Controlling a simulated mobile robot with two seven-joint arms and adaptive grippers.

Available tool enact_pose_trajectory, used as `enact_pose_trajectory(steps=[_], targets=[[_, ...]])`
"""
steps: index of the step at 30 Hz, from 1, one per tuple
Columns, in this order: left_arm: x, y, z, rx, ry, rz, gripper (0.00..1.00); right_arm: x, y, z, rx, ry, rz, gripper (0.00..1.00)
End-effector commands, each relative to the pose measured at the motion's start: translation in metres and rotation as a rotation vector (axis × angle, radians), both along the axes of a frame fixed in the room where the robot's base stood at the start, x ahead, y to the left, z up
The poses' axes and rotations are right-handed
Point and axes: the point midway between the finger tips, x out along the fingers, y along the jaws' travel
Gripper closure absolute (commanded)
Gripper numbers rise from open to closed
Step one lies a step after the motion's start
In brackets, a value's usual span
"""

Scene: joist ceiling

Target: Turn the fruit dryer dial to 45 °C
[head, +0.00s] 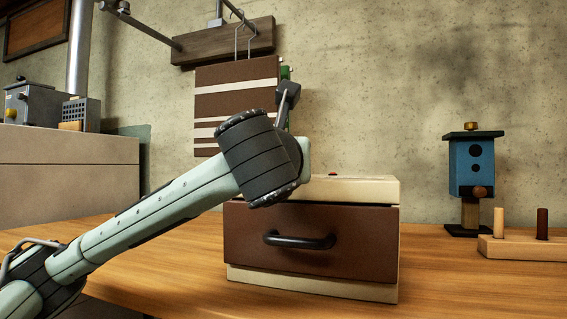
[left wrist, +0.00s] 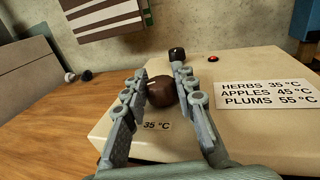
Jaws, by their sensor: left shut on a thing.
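The fruit dryer (head: 390,187) stands on the wooden table, with a cream top and base and a brown drawer front with a black handle. In the left wrist view, its round dark brown dial (left wrist: 162,91) is on the cream top (left wrist: 185,145). A small "35 °C" label (left wrist: 156,126) lies in front of the dial. A card (left wrist: 268,93) reads herbs 35 °C, apples 45 °C, plums 55 °C. My left gripper (left wrist: 160,80) is shut on the dial, one finger on each side. In the head view my wrist hides the dial. My right gripper is not in view.
A red button (left wrist: 212,58) and a small black-topped post (left wrist: 177,54) are near the dial. A striped cloth (head: 235,95) hangs behind the dryer.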

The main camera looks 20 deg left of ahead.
Motion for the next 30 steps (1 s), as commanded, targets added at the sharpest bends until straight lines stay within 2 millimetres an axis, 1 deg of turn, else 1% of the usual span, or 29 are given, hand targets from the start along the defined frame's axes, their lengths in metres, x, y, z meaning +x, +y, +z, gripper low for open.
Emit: enact_pose_trajectory(steps=[10, 11, 16, 26, 30], targets=[[0.0, 0.0, -0.002, 0.001, 0.006, 0.002, 1.0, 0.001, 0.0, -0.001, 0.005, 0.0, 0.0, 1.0], [0.0, 0.0, -0.002, 0.002, 0.007, 0.002, 0.72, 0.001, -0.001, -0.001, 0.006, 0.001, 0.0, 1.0], [0.0, 0.0, -0.002, 0.001, 0.005, 0.002, 0.51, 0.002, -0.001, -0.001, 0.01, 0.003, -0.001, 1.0], [-0.002, -0.001, -0.001, 0.001, 0.002, 0.001, 0.51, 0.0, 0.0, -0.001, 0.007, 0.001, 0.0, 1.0], [-0.016, -0.005, 0.0, 0.001, 0.001, -0.002, 0.51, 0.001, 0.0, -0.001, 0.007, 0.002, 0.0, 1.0]])
